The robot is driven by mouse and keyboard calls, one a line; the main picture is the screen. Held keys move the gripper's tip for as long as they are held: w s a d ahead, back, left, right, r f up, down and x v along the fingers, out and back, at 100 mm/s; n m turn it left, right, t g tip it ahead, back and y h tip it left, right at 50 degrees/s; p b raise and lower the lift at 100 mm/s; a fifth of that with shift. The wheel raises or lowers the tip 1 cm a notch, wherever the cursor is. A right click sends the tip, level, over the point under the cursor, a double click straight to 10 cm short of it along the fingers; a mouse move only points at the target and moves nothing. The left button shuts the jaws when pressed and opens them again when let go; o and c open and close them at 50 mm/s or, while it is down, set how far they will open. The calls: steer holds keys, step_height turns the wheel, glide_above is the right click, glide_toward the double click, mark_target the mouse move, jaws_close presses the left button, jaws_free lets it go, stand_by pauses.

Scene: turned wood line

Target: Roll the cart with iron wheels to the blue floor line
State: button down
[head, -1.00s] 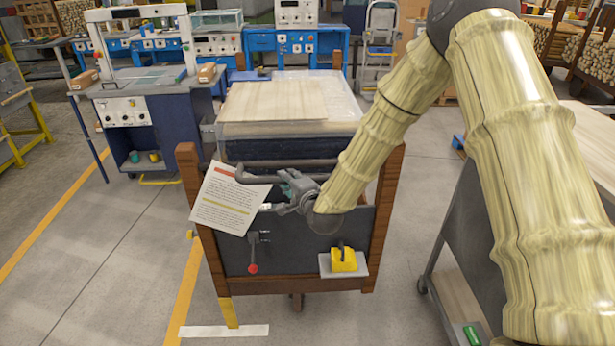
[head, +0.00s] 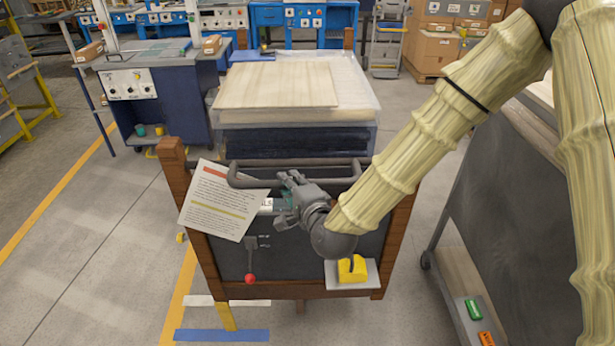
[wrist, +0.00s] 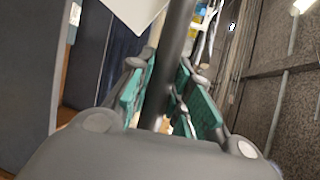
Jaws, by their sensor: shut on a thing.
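The cart (head: 300,291) has brown wooden posts, a dark end panel and a load of pale boards. Its wheels are mostly hidden under it. The blue floor line (head: 222,336) lies on the floor at the cart's near left corner. A yellow strip (head: 226,316) below the left post reaches across the white line to about the blue line's far edge. My gripper (head: 287,190) is at the cart's grey handle bar (head: 325,182). In the wrist view the bar (wrist: 175,60) passes between the green-padded fingers (wrist: 168,105), which are shut on it.
A white floor line (head: 213,300) lies just beyond the blue one. A paper sheet (head: 222,200), a red-knobbed lever (head: 250,262) and a yellow block (head: 352,269) are on the cart's end. A grey trolley (head: 500,190) stands close right; a blue machine bench (head: 155,100) stands behind left.

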steer(key=shift+s+f, duration=0.1)
steer(key=shift+s, duration=0.25)
steer(key=shift+d, duration=0.1)
steer(key=c, duration=1.3)
jaws_free()
steer(key=v, duration=0.7)
steer(key=shift+s, duration=0.25)
steer(key=shift+d, duration=0.15)
